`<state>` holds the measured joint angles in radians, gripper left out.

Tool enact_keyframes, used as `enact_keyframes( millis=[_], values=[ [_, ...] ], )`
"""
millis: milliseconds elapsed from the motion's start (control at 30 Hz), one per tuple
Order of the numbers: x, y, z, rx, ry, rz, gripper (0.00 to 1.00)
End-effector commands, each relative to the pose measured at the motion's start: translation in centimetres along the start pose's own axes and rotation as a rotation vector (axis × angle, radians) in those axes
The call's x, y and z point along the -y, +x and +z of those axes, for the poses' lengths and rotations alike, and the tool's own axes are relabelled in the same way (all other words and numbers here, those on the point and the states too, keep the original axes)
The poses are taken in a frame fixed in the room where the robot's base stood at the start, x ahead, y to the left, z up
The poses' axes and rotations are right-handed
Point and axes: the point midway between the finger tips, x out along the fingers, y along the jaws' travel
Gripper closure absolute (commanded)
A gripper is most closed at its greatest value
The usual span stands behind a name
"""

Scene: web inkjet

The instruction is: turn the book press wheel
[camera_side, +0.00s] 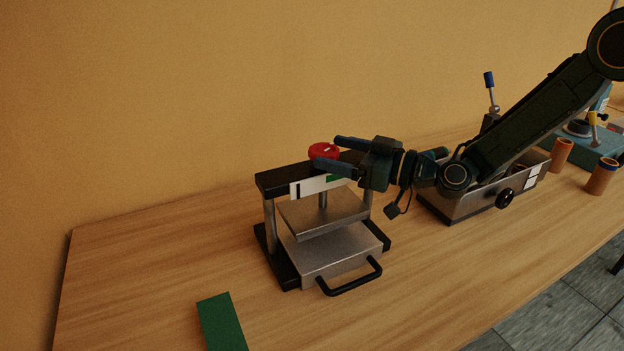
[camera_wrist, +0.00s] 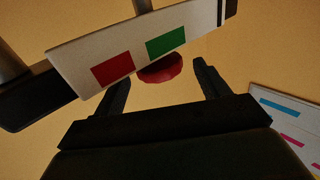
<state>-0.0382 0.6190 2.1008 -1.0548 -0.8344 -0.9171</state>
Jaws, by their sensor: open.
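The book press (camera_side: 268,184) stands on the wooden table, with a black top beam, metal posts, a raised grey plate (camera_side: 322,214) and a drawer-like base with a black handle (camera_side: 352,280). Its red wheel (camera_side: 323,150) sits on top of the beam. My gripper (camera_side: 327,151) reaches in from the right, open, with one finger on each side of the wheel. In the wrist view the red wheel (camera_wrist: 160,70) shows between the two spread fingers, partly hidden by a white panel (camera_wrist: 75,55) with red and green patches. Whether a finger touches the wheel cannot be told.
A grey metal box with a black knob (camera_side: 503,198) stands right of the press. Orange cylinders (camera_side: 561,154) stand farther right. A green flat piece (camera_side: 221,322) lies front left. The table's left part (camera_side: 140,260) is clear.

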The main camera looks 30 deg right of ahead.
Motion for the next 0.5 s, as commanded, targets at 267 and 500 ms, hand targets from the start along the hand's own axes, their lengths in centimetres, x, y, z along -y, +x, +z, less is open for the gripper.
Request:
enact_keyframes(
  millis=[267, 500],
  values=[
    [0.1, 3.3, 0.1, 0.0, -0.001, -0.002, 0.26],
    [0.0, 4.8, 0.1, 0.0, 0.001, 0.0, 0.26]
  ],
)
